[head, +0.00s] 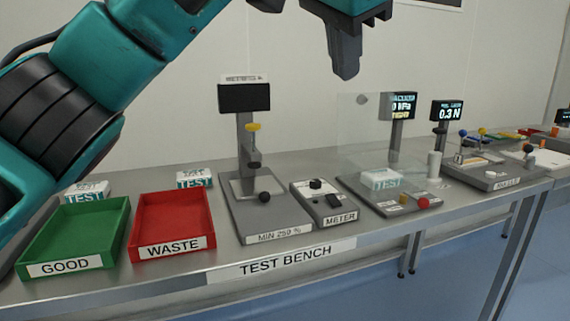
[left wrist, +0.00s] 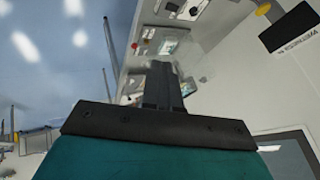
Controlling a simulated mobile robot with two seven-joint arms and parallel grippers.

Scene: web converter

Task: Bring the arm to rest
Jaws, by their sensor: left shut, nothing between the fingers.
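My left arm comes in from the left of the head view and arches over the bench. Its gripper (head: 346,72) hangs at the top centre with the dark fingers pointing down, shut and empty, in front of the wall above the bench devices. In the left wrist view the gripper (left wrist: 163,88) shows as a dark closed pair of fingers, with the bench seen sideways behind it. My right gripper is not in view.
The test bench (head: 200,287) holds a green GOOD tray (head: 66,258), a red WASTE tray (head: 172,243), a tensile stand (head: 243,100), a METER box (head: 330,203), and a station with a clear panel (head: 362,125). A force gauge display (head: 447,112) stands further right. Open floor lies right of the bench.

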